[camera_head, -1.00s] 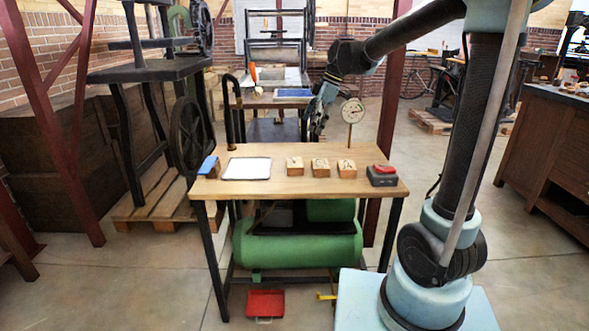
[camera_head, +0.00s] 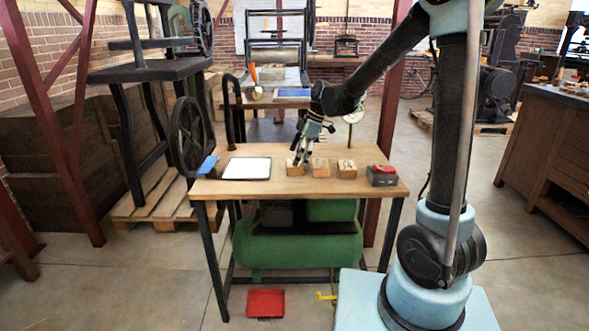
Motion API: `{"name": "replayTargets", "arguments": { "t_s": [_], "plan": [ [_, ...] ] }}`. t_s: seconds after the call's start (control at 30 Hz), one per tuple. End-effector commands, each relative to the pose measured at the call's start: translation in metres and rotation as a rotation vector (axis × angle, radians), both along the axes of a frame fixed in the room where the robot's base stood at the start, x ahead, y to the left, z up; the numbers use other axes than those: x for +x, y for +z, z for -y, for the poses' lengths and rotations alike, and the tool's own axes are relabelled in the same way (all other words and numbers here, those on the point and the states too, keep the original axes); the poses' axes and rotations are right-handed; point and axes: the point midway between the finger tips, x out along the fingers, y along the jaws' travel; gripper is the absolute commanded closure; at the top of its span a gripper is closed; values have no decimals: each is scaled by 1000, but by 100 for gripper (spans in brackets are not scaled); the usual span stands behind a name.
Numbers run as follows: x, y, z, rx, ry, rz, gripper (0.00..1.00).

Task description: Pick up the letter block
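Three small wooden blocks stand in a row on the wooden table (camera_head: 237,187). They are the left block (camera_head: 295,171), the middle block (camera_head: 320,168) and the right block (camera_head: 347,169). Dark marks show on the blocks, too small to read. My gripper (camera_head: 301,161) points down at the left block, with its fingers apart at the block's top and back. I cannot tell whether the fingers touch it. The gripper hides part of the left block's top. All three blocks rest on the table.
A white sheet or tray (camera_head: 247,168) and a blue item (camera_head: 208,165) lie left of the blocks. A dark box with a red top (camera_head: 381,175) stands at the right end. A round dial (camera_head: 353,111) stands behind, partly hidden by my arm. The front table strip is clear.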

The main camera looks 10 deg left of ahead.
Motion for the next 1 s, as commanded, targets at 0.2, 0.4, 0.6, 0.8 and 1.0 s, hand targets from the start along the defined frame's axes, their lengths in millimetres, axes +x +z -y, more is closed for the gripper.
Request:
{"name": "replayTargets", "arguments": {
  "t_s": [0.2, 0.4, 0.6, 0.8, 1.0],
  "plan": [
    [-3, -24, -10, 0, -1, 0, 6],
    [-4, -28, -11, 0, -1, 0, 6],
    [-4, -28, -11, 0, -1, 0, 24],
    [-4, -28, -11, 0, -1, 0, 56],
    [-4, -27, -11, 0, -1, 0, 56]
  ]
}}
